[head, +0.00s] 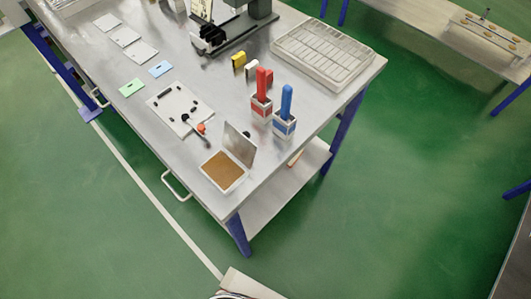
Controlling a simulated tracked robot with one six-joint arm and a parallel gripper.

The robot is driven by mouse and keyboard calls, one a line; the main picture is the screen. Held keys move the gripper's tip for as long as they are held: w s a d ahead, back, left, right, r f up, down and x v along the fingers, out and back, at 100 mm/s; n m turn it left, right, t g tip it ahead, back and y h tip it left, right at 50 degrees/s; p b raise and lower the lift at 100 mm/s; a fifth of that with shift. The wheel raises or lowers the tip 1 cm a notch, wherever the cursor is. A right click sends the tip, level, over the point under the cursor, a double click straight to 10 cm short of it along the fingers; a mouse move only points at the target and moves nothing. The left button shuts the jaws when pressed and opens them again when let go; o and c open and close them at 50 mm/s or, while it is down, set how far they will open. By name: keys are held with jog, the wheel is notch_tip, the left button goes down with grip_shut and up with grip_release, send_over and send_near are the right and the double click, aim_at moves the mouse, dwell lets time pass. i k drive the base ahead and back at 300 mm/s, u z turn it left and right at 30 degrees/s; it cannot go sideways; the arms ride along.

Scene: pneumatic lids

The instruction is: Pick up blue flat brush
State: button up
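A blue handle (287,101), which looks like the blue flat brush, stands upright in a small white and blue holder (284,128) near the right edge of the metal table. Its lower end is hidden inside the holder. A red handle (261,82) stands in a similar white and red holder (261,109) just to its left. My gripper is not in view.
The metal table (205,85) also holds an open box with a brown inside (222,170), a white plate with black parts (180,108), yellow (238,61) and white blocks, and a compartment tray (322,52). Green floor (420,190) lies clear to the right.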

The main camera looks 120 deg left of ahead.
aim_at(287, 90)
jog(key=i, duration=0.25)
jog(key=z, duration=3.45)
jog(key=k, duration=0.9)
jog(key=z, duration=0.05)
